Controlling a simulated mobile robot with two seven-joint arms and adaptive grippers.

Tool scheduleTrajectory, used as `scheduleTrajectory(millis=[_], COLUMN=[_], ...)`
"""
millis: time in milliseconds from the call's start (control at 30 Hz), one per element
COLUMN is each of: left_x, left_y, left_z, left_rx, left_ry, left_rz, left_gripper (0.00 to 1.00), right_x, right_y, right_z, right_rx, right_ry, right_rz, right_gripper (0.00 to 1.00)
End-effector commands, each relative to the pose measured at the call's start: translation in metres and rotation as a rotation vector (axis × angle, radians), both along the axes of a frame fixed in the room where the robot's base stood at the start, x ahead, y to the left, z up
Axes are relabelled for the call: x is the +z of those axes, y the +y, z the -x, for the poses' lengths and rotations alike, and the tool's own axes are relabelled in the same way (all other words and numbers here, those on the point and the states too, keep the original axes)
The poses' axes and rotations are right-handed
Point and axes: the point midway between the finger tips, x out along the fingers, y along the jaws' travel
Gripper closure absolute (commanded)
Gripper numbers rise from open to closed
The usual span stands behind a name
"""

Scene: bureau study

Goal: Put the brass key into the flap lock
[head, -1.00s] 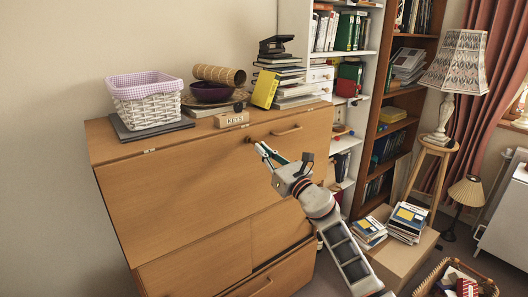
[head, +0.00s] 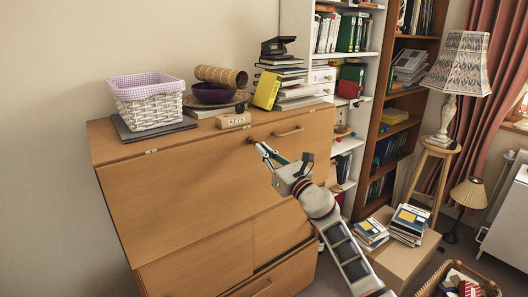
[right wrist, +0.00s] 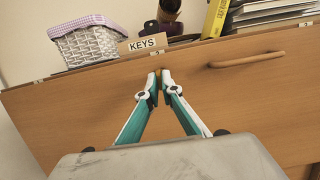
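The closed wooden flap (head: 190,180) of the bureau fills the middle of the head view. My right gripper (head: 261,149) is at the flap's upper part, below the wooden KEYS block. In the right wrist view its two teal-and-white fingers (right wrist: 159,82) are brought together at the tips. A small bit of brass, the brass key (right wrist: 157,70), shows between the fingertips, right against the flap. Most of the key is hidden by the fingers. The flap lock is hidden at the fingertips, so I cannot tell how far in the key is. My left gripper is not in view.
The KEYS block (head: 233,120) stands on the bureau top, near a white basket (head: 150,105), a purple bowl (head: 212,93) and stacked books. A wooden handle (head: 287,132) is right of my gripper. A box with books (head: 405,262) stands on the floor at right.

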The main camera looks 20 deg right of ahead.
Motion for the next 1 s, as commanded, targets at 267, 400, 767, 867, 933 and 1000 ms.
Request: scheduleTrajectory(millis=[267, 400, 767, 867, 933, 1000], left_x=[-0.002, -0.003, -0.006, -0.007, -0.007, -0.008], left_y=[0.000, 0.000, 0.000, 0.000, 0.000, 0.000], left_z=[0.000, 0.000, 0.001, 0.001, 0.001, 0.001], left_rx=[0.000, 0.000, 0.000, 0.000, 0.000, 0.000], left_ry=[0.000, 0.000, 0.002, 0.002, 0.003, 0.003], left_rz=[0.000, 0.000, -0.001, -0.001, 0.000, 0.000], left_gripper=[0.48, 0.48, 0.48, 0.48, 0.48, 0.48], right_x=[0.000, 0.000, 0.000, 0.000, 0.000, 0.000], right_y=[0.002, 0.002, 0.004, 0.004, 0.005, 0.005], right_z=[-0.004, -0.005, -0.010, -0.011, -0.012, -0.013], right_rx=[0.000, 0.000, 0.000, 0.000, 0.000, 0.000], right_ry=[-0.001, -0.001, -0.001, -0.001, -0.001, -0.001], right_rz=[0.000, 0.000, 0.000, 0.000, 0.000, 0.000], right_gripper=[1.00, 1.00, 1.00, 1.00, 1.00, 1.00])
